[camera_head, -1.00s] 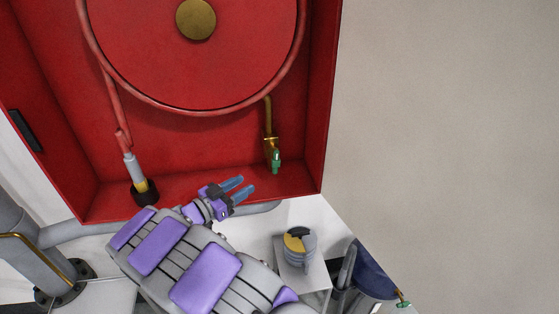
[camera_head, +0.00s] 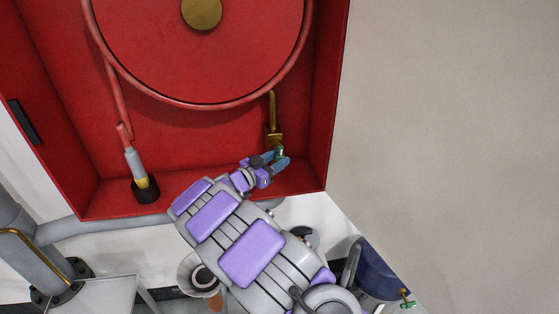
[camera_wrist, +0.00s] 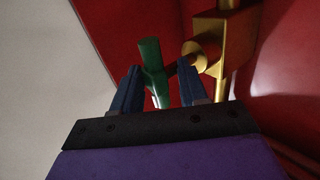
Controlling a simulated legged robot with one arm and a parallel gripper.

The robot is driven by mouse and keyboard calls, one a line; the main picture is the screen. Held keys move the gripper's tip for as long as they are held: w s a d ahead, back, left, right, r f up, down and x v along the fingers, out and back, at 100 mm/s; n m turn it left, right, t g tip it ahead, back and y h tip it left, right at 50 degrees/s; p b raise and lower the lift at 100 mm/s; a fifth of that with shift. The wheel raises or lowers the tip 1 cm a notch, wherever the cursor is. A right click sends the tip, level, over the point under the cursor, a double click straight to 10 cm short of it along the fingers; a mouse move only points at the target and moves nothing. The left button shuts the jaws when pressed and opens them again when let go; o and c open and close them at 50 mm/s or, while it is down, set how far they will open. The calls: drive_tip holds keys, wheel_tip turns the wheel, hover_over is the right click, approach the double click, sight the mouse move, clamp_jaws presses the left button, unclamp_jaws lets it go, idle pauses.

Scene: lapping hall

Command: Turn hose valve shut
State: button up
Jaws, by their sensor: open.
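The hose valve is a brass body (camera_head: 275,138) on a brass pipe, inside the lower right of the red cabinet. Its green handle (camera_head: 279,153) shows at my fingertips. In the wrist view the green handle (camera_wrist: 152,69) stands between my two blue fingers, and the brass valve body (camera_wrist: 226,48) is just beyond the right finger. My gripper (camera_head: 284,161) is open, with a finger on each side of the handle; it also shows in the wrist view (camera_wrist: 158,85). I cannot tell whether either finger touches the handle.
The red cabinet (camera_head: 60,130) holds a large hose reel (camera_head: 240,60) above and a grey nozzle (camera_head: 135,163) in a black holder at left. The cabinet's right wall is close to my gripper. A grey pipe (camera_head: 90,228) runs below the cabinet.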

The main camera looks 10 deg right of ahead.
drive_tip(key=shift+w, duration=0.2)
drive_tip(key=shift+d, duration=0.9)
drive_tip(key=shift+c, duration=0.5)
drive_tip(key=shift+a, duration=0.35)
clamp_jaws()
